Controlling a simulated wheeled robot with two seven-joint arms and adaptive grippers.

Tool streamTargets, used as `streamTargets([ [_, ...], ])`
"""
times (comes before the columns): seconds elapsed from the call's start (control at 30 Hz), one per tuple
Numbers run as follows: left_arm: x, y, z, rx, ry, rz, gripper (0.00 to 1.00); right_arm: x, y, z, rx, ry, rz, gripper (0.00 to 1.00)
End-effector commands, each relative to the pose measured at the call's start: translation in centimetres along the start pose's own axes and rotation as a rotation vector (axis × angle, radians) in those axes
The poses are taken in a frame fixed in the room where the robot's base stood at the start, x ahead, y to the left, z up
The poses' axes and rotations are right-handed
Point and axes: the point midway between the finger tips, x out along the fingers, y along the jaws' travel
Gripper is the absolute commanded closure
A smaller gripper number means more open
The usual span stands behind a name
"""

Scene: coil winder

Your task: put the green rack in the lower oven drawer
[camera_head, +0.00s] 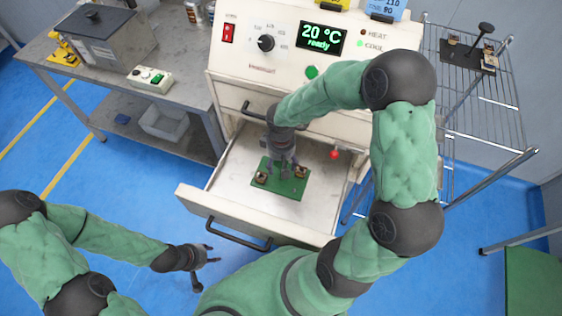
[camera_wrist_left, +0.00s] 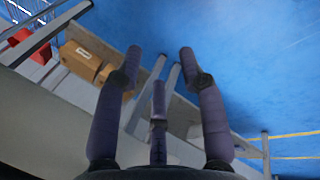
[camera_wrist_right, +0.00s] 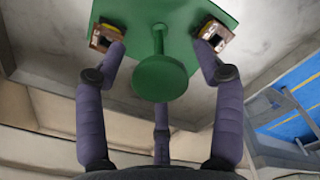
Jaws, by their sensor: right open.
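The green rack (camera_head: 285,189) lies in the pulled-out lower oven drawer (camera_head: 221,187) and looks flat on its floor. It has a green plate, a central post with a round knob (camera_wrist_right: 160,78) and a small copper-coloured coil part at each side. My right gripper (camera_head: 283,170) points down over the rack. In the right wrist view its fingers (camera_wrist_right: 160,50) are spread either side of the post and knob, apart from them. My left gripper (camera_head: 207,262) is open and empty, left of the drawer front, above the floor.
The oven (camera_head: 330,75) reads 20 °C ready; its upper drawer is shut. A workbench (camera_head: 115,110) with a grey box and a switch box stands left. A wire shelf (camera_head: 460,110) at right holds a black rack (camera_head: 462,55). Blue floor lies open at left.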

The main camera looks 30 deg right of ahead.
Motion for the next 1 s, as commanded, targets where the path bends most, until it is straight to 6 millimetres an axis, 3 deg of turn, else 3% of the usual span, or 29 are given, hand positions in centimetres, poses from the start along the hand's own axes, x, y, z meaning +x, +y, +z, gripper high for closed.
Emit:
streamTargets([
  [0.5,-4.5,1.6,0.2,0.000,0.000,0.000,0.60,-9.8,0.0,-0.1,0.000,0.003,0.001,0.31],
  [0.7,-5.2,1.9,0.2,0.000,0.000,0.000,0.60,-11.7,0.0,-0.1,0.000,0.002,0.001,0.31],
  [1.0,-5.2,1.9,0.2,0.000,0.000,0.000,0.60,-12.0,0.0,0.0,0.000,0.000,0.001,0.31],
])
